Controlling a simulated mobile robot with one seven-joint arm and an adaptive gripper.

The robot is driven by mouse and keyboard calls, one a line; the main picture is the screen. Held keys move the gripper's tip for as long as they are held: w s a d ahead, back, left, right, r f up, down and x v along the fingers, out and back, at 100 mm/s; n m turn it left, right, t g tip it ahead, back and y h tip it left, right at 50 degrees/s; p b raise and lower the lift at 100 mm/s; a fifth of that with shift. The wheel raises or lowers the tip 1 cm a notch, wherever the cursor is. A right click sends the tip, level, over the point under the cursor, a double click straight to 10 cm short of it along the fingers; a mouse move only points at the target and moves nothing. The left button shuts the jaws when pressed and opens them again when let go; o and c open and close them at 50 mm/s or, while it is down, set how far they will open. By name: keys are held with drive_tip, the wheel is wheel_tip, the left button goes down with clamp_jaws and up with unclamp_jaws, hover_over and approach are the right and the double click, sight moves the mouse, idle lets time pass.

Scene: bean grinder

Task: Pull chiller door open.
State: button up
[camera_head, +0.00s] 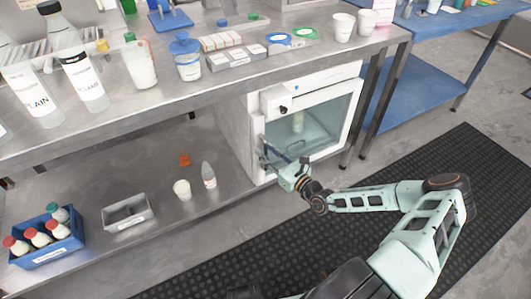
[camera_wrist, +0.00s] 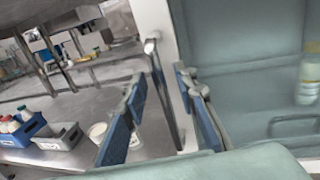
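The chiller is a white cabinet (camera_head: 261,105) under the metal bench, with a glass-fronted door (camera_head: 325,122) that looks shut. Its metal bar handle (camera_wrist: 164,92) runs upright along the door's left edge. My gripper (camera_head: 272,155) is at the lower left of the door. In the wrist view, my gripper (camera_wrist: 160,86) has its two blue-padded fingers apart, one on each side of the handle. A gap shows between the handle and the left finger; contact on the right is unclear. In the head view my gripper partly hides the handle.
A bottle (camera_wrist: 308,78) shows through the door glass. On the lower shelf are a white cup (camera_head: 182,189), a small bottle (camera_head: 208,175), a grey bin (camera_head: 128,212) and a blue crate (camera_head: 45,253) of bottles. Floor with a black mat (camera_head: 480,165) lies before the chiller.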

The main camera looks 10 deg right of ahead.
drive_tip(key=shift+w+a, duration=0.1)
drive_tip(key=shift+w, duration=0.05)
clamp_jaws()
idle(0.5)
